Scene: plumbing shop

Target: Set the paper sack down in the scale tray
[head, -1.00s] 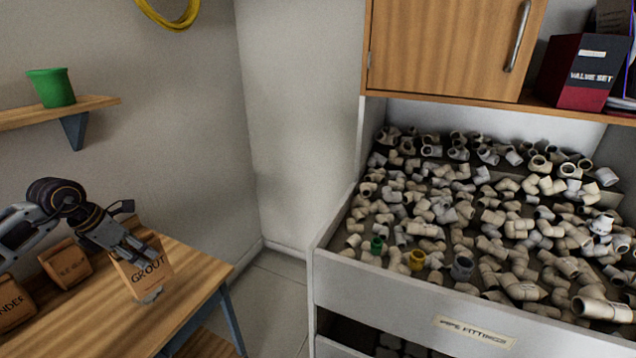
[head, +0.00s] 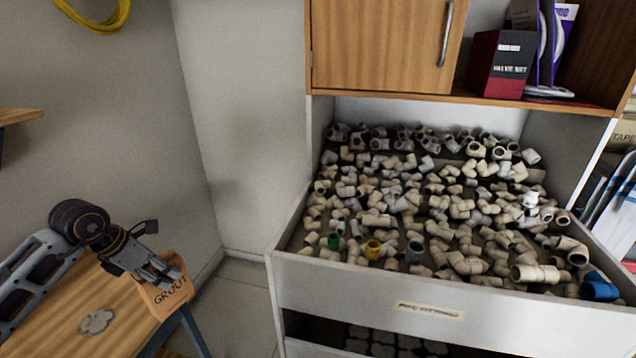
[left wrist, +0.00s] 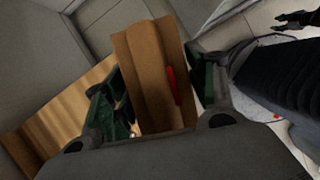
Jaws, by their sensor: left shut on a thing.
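The brown paper sack marked GROUT (head: 168,293) is in my left gripper (head: 155,272), at the right end of the wooden table. The sack is tilted, and its lower edge is near the table's corner. In the left wrist view the sack (left wrist: 150,70) stands between the two fingers, with a red mark on its side. A dark gripper, apparently my right one (left wrist: 294,19), shows small at the top right corner of that view; its jaws are unclear. I cannot make out a scale tray in any view.
The wooden table (head: 120,302) has a grey patch (head: 97,321) on its top. To the right stands a wide drawer (head: 370,293) full of pipe fittings, under a wooden cabinet (head: 385,45). Bare floor (head: 240,295) lies between table and drawer.

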